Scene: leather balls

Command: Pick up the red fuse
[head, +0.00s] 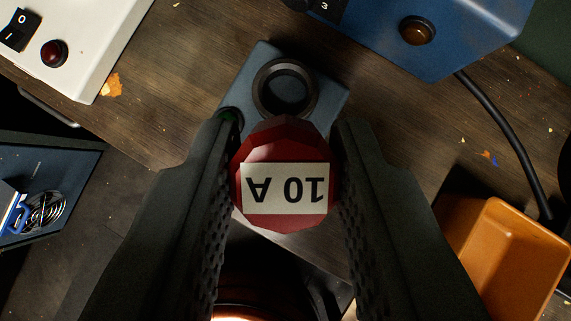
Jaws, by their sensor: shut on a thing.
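The red fuse (285,150) is in the middle of the head view. It is a faceted dark red piece with a white label reading "10 A", upside down in the picture. My gripper (285,165) is shut on it, with one dark ridged finger against each side. Just beyond the fuse is a grey-blue block (325,92) with a dark round ring-shaped socket (285,88). The fuse overlaps the near part of the block in the picture. Its lower end is hidden, so I cannot tell whether it touches the block.
A white box (85,35) with a switch and a red lamp is at the top left. A blue device (450,30) with a black cable (510,145) is at the top right. An orange bin (510,255) stands at the right. Dark wooden tabletop (190,75) shows between them.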

